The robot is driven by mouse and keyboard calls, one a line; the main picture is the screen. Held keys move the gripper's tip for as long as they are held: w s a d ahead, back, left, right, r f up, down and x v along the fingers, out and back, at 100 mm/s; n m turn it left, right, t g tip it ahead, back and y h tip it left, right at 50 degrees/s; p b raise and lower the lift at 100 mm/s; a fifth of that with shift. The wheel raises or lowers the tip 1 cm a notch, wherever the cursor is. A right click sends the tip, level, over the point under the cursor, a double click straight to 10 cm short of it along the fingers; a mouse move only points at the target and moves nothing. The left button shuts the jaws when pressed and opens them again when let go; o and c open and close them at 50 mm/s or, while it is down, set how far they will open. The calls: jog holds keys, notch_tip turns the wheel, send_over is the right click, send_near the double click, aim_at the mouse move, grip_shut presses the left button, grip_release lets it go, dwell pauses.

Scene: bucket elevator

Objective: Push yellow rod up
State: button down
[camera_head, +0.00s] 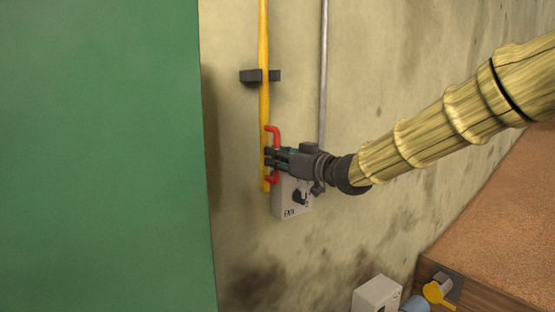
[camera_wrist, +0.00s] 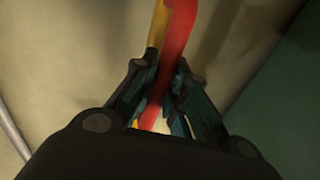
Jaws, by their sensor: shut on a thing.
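The yellow rod (camera_head: 264,110) runs upright along the wall in the head view. It passes a dark bracket (camera_head: 249,76), and its lower end is beside the grey switch box. A red handle (camera_head: 276,132) is fixed to the rod near that lower end. My gripper (camera_head: 270,158) reaches in from the right and is shut on the red handle. In the wrist view the red handle (camera_wrist: 178,40) passes between my fingers (camera_wrist: 155,115), with the yellow rod (camera_wrist: 157,24) behind it. The fingers hide the middle of the handle.
A grey switch box (camera_head: 290,202) with a dark knob is on the wall just below my gripper. A large green panel (camera_head: 100,150) stands at the left. A thin grey pipe (camera_head: 323,70) runs up the wall. A grey box (camera_head: 376,295) and a yellow part (camera_head: 438,294) are at lower right.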

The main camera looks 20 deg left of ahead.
jog(key=shift+r, duration=0.45)
jog(key=c, duration=1.6)
grip_release()
jog(key=shift+c, duration=0.2)
jog(key=shift+o, duration=1.1)
jog(key=shift+f, duration=0.1)
jog(key=shift+f, duration=0.1)
jog(key=v, duration=1.2)
